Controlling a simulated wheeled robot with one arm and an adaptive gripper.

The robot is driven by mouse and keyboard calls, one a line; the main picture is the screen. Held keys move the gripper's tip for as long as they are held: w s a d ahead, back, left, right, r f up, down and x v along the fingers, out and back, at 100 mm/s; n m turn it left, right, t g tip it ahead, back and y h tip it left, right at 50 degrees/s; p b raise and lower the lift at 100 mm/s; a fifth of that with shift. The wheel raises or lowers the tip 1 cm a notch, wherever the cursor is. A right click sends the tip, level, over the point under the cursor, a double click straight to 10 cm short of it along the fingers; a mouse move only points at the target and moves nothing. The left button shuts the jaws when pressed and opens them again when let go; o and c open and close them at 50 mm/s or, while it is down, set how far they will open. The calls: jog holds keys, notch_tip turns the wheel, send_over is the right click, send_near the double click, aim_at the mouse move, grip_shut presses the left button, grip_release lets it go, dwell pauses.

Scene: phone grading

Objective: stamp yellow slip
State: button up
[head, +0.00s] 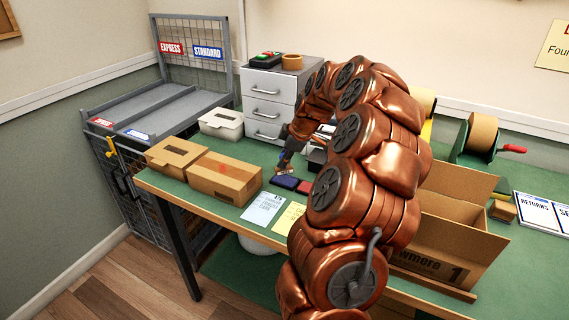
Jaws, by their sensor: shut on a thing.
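The yellow slip (287,218) lies flat on the green table top, partly hidden by my arm. A pale blue printed slip (264,208) lies to its left. A blue ink pad (285,182) and a red ink pad (304,187) sit side by side behind the slips. My gripper (284,163) points down just behind the blue pad. It is shut on a small dark thing with a pale base, which looks like a stamp (282,169). I cannot tell whether the stamp touches anything.
A closed cardboard box (225,179) and an open-topped slotted box (176,157) stand to the left. A white drawer unit (264,105) stands behind. A large open carton (437,238) is on the right.

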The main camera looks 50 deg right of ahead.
jog(key=shift+r, duration=2.05)
jog(key=shift+a, duration=0.1)
